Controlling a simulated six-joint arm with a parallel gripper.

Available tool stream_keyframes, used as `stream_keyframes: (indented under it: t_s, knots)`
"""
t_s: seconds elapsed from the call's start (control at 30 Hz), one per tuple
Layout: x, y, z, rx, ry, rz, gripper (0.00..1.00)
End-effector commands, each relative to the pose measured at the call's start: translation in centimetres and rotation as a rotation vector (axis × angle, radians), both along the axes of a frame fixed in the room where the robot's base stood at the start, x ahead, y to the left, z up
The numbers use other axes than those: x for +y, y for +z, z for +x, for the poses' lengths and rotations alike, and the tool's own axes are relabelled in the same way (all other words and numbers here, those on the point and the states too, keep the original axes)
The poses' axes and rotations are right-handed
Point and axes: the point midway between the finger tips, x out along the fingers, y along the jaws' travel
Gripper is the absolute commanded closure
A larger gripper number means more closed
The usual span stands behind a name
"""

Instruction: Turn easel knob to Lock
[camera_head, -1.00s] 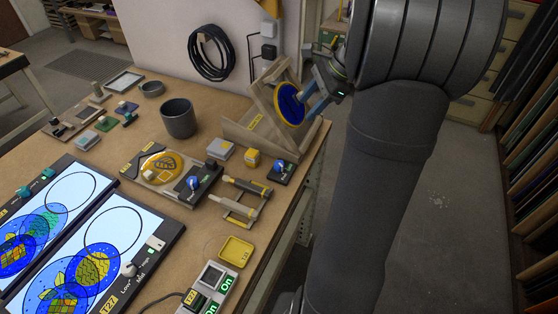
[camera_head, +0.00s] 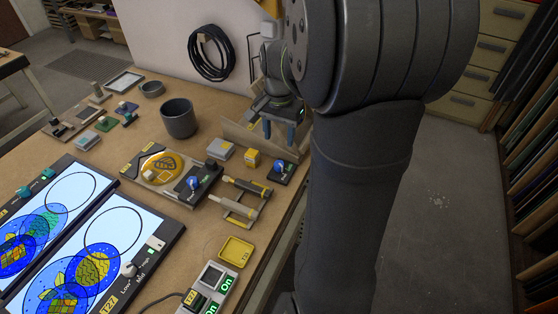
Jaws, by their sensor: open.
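A blue knob (camera_head: 280,166) sits on a small black base at the table's right edge, in front of the wooden easel (camera_head: 236,133). Its label is too small to read. My gripper (camera_head: 279,131) points down with its two blue fingers apart and empty. In the picture it is just above the blue knob, and I see no contact.
A second black box with a blue knob (camera_head: 193,183) lies to the left beside a yellow disc (camera_head: 161,166). A small yellow block (camera_head: 252,159), a grey block (camera_head: 220,149) and a dark cup (camera_head: 178,118) stand nearby. Brush-like tools (camera_head: 240,200) lie in front.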

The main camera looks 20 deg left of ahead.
Motion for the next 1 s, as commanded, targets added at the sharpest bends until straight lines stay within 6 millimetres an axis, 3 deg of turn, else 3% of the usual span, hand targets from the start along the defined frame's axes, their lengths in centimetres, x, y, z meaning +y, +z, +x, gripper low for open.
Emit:
stream_keyframes:
  t_s: [0.3,0.5,0.93,1.0]
  knots:
    - [-0.1,-7.0,-0.1,0.004,-0.002,-0.002,0.52]
    - [0.0,-9.7,0.0,0.003,-0.002,-0.001,0.52]
    - [0.0,-10.6,0.0,0.001,-0.002,0.001,0.52]
    - [0.0,-10.6,0.0,0.001,-0.002,0.001,0.65]
